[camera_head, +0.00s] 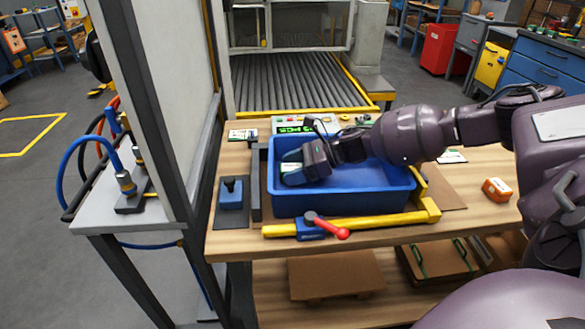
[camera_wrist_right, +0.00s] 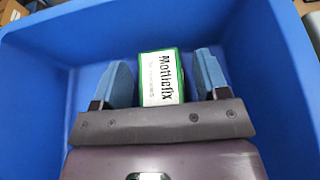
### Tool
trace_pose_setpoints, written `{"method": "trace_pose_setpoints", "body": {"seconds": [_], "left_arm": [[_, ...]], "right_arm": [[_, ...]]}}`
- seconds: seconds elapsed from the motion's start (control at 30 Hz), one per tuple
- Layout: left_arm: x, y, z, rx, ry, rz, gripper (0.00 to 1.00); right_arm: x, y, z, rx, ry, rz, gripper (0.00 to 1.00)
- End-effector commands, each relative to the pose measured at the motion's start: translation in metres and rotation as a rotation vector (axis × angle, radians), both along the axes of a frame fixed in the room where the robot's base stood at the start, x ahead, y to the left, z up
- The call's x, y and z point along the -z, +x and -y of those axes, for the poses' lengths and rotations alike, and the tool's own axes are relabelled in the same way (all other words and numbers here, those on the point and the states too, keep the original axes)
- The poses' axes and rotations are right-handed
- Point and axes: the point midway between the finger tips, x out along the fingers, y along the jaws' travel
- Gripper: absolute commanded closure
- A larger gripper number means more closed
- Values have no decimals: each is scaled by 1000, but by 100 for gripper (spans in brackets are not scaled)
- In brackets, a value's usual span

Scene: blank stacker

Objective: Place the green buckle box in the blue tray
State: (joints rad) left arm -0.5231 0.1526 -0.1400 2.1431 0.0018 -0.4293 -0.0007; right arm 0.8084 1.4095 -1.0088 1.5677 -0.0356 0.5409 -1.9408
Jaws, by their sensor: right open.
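The blue tray (camera_head: 340,201) stands on the wooden workbench. The green buckle box (camera_head: 293,176), with a white label, is inside the tray near its left side. In the right wrist view the box (camera_wrist_right: 161,77) lies between the two blue fingers of my right gripper (camera_wrist_right: 161,82), with a gap on each side. My right gripper (camera_head: 296,163) is inside the tray, open around the box. The fingers partly hide the box in the head view. My left gripper is not in view.
A yellow bar clamp with a red handle (camera_head: 330,227) lies along the tray's front. A small blue block (camera_head: 231,194) is left of the tray. An orange box (camera_head: 496,190) sits at the bench's right. A roller conveyor (camera_head: 300,82) is behind.

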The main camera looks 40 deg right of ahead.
Motion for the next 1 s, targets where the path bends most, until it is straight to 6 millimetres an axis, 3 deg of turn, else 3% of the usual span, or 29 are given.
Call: {"method": "trace_pose_setpoints", "body": {"seconds": [0.17, 0.7, 1.0], "left_arm": [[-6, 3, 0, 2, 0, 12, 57], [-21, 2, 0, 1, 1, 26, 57], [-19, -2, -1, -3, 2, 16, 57]], "right_arm": [[-9, -8, 12, 3, -1, 2, 32], [-41, -53, 75, 1, -1, 2, 32], [-48, -63, 91, 1, -1, 1, 32]]}}
